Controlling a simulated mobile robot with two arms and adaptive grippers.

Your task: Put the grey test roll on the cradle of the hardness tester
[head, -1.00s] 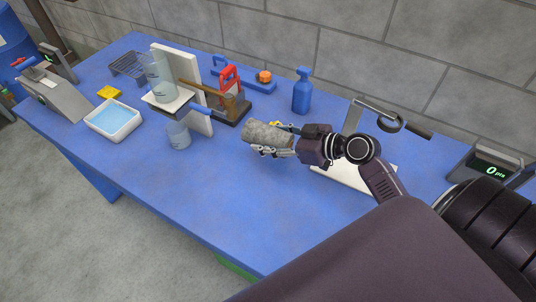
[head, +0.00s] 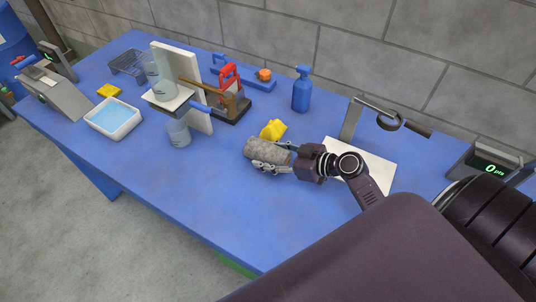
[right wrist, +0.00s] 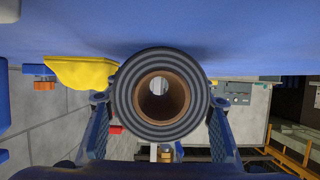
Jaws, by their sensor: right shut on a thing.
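The grey test roll (head: 262,149) is held in my right gripper (head: 276,157) above the middle of the blue table. The roll lies roughly level, its free end pointing left. In the right wrist view the roll (right wrist: 122,98) shows end-on, grey around a brown hollow core, with a finger on either side. A box with a display reading "0 pts" (head: 490,160) stands at the far right, well apart from the roll; it may belong to the hardness tester. I cannot make out the cradle for certain, as my arm covers part of that side. My left gripper is not in view.
A yellow object (head: 273,129) sits just behind the roll. A white plate (head: 372,172) with a metal post stands to the right, partly behind my arm. A blue bottle (head: 302,90) stands at the back. Beakers and a water tray (head: 113,131) are left. The front middle is clear.

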